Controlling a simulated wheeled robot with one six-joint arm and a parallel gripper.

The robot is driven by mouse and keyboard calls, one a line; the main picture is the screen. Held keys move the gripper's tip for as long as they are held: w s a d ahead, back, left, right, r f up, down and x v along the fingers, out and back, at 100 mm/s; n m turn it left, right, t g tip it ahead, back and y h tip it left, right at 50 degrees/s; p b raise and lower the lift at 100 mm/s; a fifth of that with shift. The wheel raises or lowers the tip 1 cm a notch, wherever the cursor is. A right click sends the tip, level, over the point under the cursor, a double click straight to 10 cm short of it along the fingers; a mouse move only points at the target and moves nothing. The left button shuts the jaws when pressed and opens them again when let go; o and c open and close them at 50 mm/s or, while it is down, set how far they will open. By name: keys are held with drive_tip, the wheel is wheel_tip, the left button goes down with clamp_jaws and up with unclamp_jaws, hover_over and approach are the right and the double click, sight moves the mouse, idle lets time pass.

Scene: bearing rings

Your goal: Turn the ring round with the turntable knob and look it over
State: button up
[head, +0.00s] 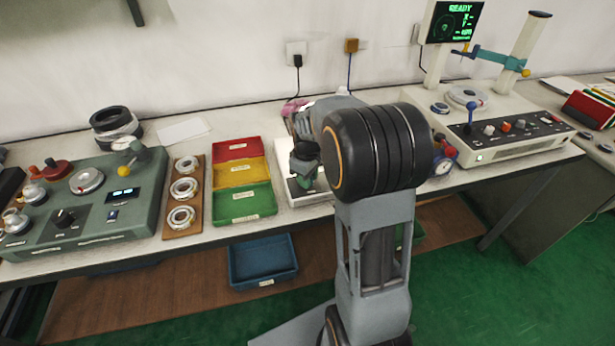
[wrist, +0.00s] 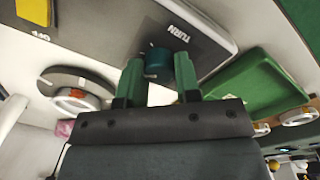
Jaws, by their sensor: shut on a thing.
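The turntable box is a pale unit with a dark panel marked TURN (wrist: 190,30) in the wrist view. The teal knob (wrist: 158,62) stands on that panel. My gripper (wrist: 160,75) has its green fingers closed on both sides of the knob. A dark grey round turntable plate (wrist: 62,78) lies to the left, and a pale metal ring (wrist: 75,101) shows at it, partly cut by shadow. In the head view my gripper (head: 306,170) is over the pale box (head: 293,190), and my arm hides the ring and most of the box.
Red (head: 237,149), yellow (head: 240,172) and green trays (head: 243,203) stand left of the box. A wooden board (head: 173,220) holds several rings. A green-grey machine (head: 90,195) is at far left, a pale gauge machine (head: 500,130) at right. A blue bin (head: 262,262) sits below.

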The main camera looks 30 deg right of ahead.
drive_tip(key=shift+c, duration=0.7)
drive_tip(key=shift+m+p, duration=0.7)
drive_tip(key=shift+m, duration=2.1)
drive_tip(key=o, duration=0.9)
drive_tip(key=shift+r, duration=0.1)
